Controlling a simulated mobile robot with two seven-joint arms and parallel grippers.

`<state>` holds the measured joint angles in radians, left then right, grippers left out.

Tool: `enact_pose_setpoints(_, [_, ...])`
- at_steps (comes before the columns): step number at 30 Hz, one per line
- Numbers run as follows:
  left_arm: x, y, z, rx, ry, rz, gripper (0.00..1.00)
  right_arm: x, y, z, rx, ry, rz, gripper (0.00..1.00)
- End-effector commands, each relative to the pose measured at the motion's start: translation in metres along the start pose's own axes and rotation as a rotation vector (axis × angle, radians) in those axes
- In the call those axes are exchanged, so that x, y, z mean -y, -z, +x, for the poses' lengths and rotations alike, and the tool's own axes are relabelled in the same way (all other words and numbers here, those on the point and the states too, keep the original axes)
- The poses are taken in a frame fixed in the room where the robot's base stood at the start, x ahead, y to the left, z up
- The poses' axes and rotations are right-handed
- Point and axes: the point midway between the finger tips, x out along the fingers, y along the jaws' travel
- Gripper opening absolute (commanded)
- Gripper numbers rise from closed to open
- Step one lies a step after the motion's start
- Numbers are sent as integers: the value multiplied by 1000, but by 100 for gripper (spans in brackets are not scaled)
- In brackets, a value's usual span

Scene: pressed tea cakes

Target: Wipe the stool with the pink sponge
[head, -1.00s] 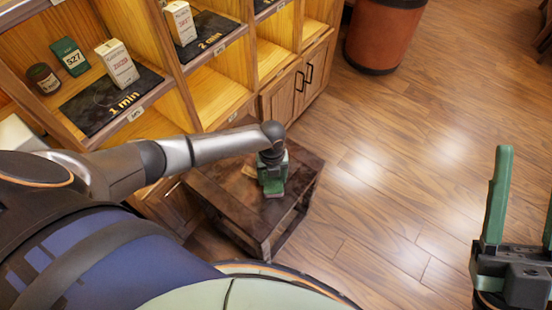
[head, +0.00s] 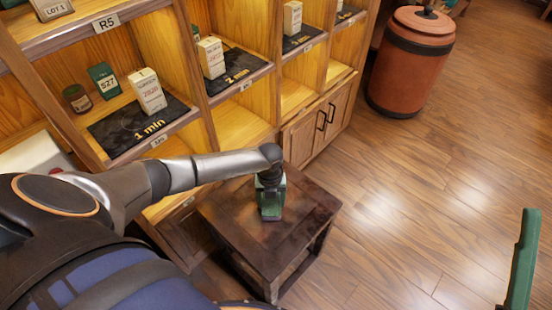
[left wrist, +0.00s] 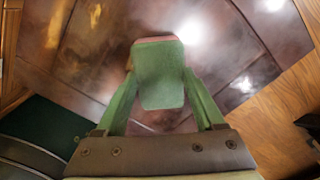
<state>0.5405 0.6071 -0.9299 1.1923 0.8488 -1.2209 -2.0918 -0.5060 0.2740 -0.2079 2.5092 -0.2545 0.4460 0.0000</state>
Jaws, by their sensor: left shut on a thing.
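The stool (head: 235,225) is a low, dark brown wooden one with a square top, in front of the shelf. My left gripper (head: 270,205) points down over the middle of its top. In the left wrist view the gripper (left wrist: 160,95) is shut on the sponge (left wrist: 160,75), a block with a green face and a pink far edge. The sponge's lower edge is at the stool top (left wrist: 110,60); exact contact is hard to tell. Brownish patches and glare show on the top. Only one green finger of my right gripper (head: 524,262) shows, at the right edge.
A wooden shelf (head: 190,120) with boxes, a jar and black mats labelled "1 min" and "2 min" stands close behind and left of the stool. A reddish-brown round bin (head: 410,75) stands at the back right. The wooden floor (head: 420,190) right of the stool is clear.

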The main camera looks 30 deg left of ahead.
Motion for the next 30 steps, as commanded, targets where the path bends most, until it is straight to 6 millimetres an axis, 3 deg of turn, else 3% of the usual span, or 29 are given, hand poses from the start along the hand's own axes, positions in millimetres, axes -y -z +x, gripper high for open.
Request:
enact_pose_setpoints(21, [-41,-34,2,4,-14,-3,26,4,-7,-8,0,0,0,50])
enact_pose_setpoints(30, [-41,-35,-2,2,-9,-2,26,3,-5,-6,0,0,0,50])
